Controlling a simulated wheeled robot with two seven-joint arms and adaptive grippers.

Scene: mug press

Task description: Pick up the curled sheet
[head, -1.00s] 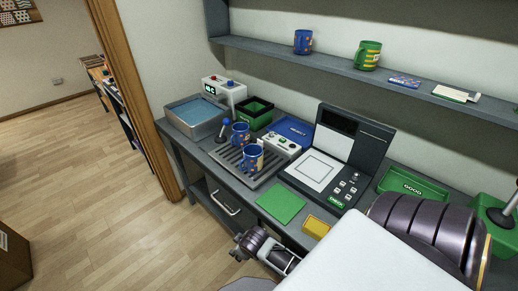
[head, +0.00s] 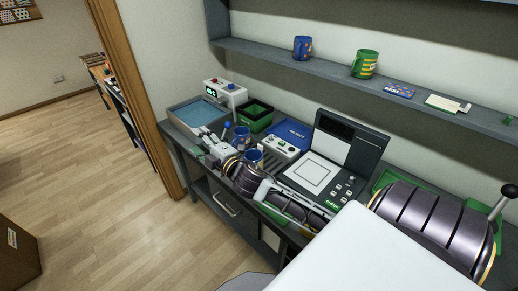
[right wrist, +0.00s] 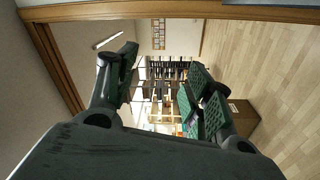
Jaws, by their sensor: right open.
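No sheet that is clearly curled can be picked out. A blue patterned sheet (head: 398,90) and a white and green sheet (head: 447,104) lie on the wall shelf. My right gripper (head: 207,150) is over the bench's left end, by the front of the blue-filled tray (head: 198,112) and left of the two blue mugs (head: 241,137). In the right wrist view its fingers (right wrist: 160,70) are apart with nothing between them, facing the far room. My left gripper is out of view.
The check station (head: 335,165) stands mid-bench behind my right arm. A black and green bin (head: 256,116) and a control box (head: 226,92) are at the back. A blue mug (head: 302,47) and a green mug (head: 365,63) stand on the shelf (head: 320,70).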

